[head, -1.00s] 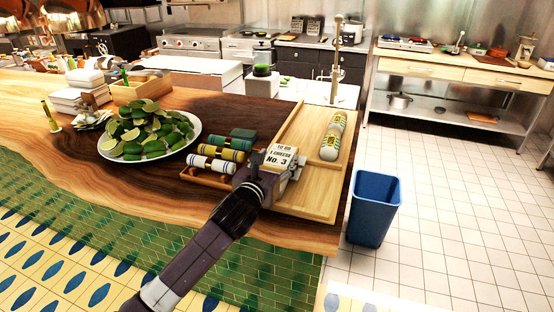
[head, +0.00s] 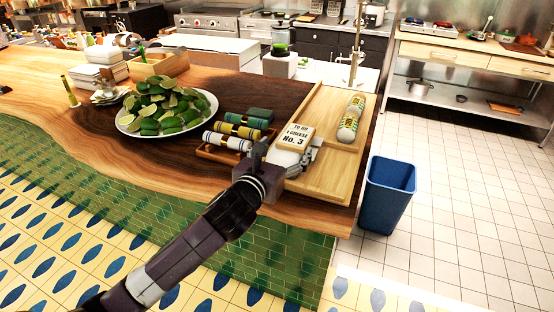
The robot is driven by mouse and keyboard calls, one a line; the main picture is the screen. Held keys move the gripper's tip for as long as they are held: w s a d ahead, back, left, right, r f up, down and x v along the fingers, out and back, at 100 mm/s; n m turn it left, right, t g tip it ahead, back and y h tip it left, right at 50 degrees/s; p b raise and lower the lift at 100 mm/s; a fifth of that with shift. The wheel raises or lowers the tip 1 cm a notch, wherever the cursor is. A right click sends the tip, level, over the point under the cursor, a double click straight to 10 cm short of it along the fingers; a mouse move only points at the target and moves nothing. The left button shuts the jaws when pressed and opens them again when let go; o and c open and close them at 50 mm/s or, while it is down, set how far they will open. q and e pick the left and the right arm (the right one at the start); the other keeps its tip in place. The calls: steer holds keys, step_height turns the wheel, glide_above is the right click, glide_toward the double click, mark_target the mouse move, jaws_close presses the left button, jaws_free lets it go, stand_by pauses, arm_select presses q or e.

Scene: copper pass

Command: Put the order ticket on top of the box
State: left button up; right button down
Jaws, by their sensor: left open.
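The order ticket (head: 297,135), a cream card with black print ending in "No. 3", shows in the head view on the right of the counter. It lies flat or slightly tilted over a pale, rounded object (head: 287,159), which may be the box. I cannot tell this for sure, as it is partly hidden. My left gripper (head: 288,153) is open at the near side of the ticket, its fingers spread to either side of the pale object. Whether a finger touches the ticket is unclear. My right gripper is not in view.
Left of the gripper is a rack of coloured rolls (head: 228,141), then a plate of limes (head: 205,123). A blue bin (head: 388,196) stands on the floor at right. The counter front is bare.

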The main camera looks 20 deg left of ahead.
arm_select(q)
steer(key=shift+s+a+r, duration=0.1)
steer(key=shift+s+r, duration=0.1)
steer(key=shift+s, duration=1.1)
steer(key=shift+s+r, duration=0.15)
steer(key=shift+s, duration=1.15)
